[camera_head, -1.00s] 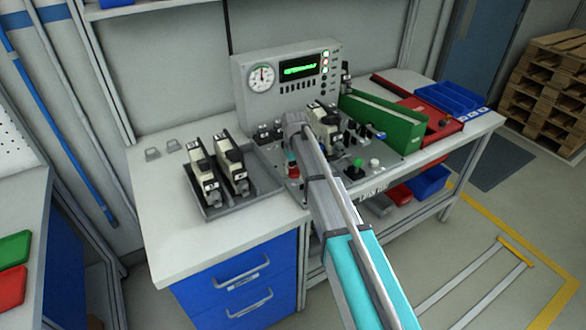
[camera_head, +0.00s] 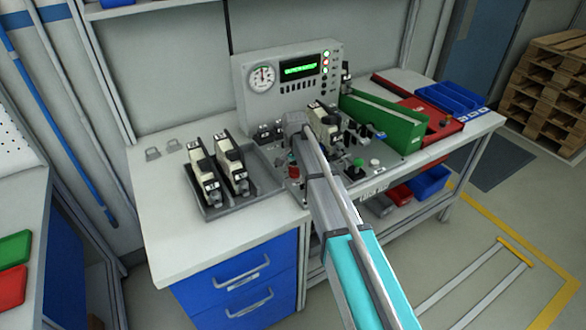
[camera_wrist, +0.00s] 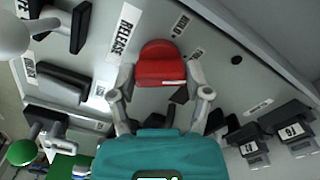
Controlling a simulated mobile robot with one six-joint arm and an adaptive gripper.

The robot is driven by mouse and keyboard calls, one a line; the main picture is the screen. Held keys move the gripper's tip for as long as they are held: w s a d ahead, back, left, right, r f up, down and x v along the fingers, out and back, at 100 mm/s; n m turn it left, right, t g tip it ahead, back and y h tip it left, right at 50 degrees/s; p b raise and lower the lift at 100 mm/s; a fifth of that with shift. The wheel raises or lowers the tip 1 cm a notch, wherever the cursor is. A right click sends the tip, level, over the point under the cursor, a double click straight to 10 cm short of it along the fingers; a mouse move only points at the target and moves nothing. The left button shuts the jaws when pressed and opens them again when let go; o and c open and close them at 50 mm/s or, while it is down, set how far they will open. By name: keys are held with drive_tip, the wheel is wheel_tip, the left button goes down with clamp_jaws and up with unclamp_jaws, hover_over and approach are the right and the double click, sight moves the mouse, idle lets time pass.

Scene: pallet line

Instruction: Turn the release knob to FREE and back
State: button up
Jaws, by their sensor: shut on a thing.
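The red release knob (camera_wrist: 160,65) is at the upper middle of the wrist view, on a grey panel (camera_wrist: 235,90). Labels reading RELEASE (camera_wrist: 123,28) and HOLD (camera_wrist: 181,24) are beside it. My gripper (camera_wrist: 162,84) has one finger on each side of the knob and is shut on it. The lower part of the knob and the exact contact are partly hidden. I cannot read which way the knob points.
A console (camera_head: 290,78) with a gauge, green display and lamps stands behind the panel. A grey tray (camera_head: 262,176) with two devices is left of my arm. A green bin (camera_head: 383,122) is to the right. Black fixtures (camera_wrist: 60,83) and tagged blocks (camera_wrist: 290,130) flank my gripper closely.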

drive_tip(key=shift+s+m, duration=0.15)
drive_tip(key=shift+m, duration=0.15)
drive_tip(key=o, duration=1.2)
drive_tip(key=shift+c, duration=0.2)
drive_tip(key=shift+r, duration=0.15)
